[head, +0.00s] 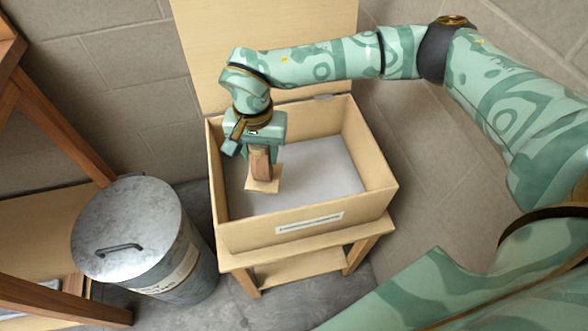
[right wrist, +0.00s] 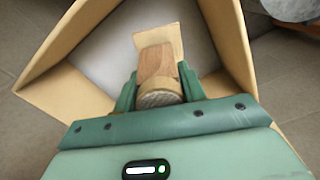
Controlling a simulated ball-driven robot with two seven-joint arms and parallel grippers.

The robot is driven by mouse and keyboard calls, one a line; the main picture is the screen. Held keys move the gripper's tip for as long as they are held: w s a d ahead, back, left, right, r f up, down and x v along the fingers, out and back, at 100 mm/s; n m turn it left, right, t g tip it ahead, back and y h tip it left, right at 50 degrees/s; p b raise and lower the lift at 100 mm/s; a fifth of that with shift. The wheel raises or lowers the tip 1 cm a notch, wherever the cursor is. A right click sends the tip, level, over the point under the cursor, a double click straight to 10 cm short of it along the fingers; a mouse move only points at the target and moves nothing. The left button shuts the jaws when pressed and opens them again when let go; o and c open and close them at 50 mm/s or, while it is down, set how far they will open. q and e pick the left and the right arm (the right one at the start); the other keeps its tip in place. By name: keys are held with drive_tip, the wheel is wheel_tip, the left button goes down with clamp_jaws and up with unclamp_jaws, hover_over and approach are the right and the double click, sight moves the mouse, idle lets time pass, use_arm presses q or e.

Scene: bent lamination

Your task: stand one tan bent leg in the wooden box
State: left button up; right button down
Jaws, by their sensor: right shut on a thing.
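The wooden box (head: 290,233) stands open on a low wooden stand, with its lid raised behind it. My right gripper (head: 261,152) is inside the left part of the box opening. It is shut on the tan bent leg (head: 263,184), which hangs below the fingers with a flat, paler foot at its lower end. The right wrist view shows the leg (right wrist: 156,62) between both fingers (right wrist: 157,90), over the box's pale floor. I cannot tell whether the foot touches the floor. My left gripper is not in view.
A metal bin (head: 128,228) with a handled lid stands left of the box. A wooden frame (head: 60,125) is at the far left. The raised lid (head: 265,35) and box walls bound the space. The right part of the box floor (head: 330,170) is clear.

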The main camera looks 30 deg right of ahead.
sight(264, 176)
drive_tip(key=f, duration=0.1)
drive_tip(key=w+f, duration=0.1)
drive_tip(key=shift+w+d+f+b, duration=0.2)
drive_tip(key=shift+f+b, duration=0.1)
drive_tip(key=shift+b, duration=0.1)
wheel_tip(264, 176, down, 5)
drive_tip(key=shift+f+b, duration=0.1)
drive_tip(key=shift+b, duration=0.95)
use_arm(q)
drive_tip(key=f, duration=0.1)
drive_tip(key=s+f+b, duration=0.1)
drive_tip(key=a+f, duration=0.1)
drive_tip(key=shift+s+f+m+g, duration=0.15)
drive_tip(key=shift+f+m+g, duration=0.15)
use_arm(e)
wheel_tip(264, 176, down, 3)
drive_tip(key=shift+a+f, duration=0.1)
drive_tip(key=shift+f, duration=0.1)
drive_tip(key=shift+s, duration=0.1)
drive_tip(key=shift+f+b, duration=0.1)
drive_tip(key=shift+b, duration=0.2)
drive_tip(key=c, duration=0.8)
unclamp_jaws()
drive_tip(key=shift+c, duration=0.2)
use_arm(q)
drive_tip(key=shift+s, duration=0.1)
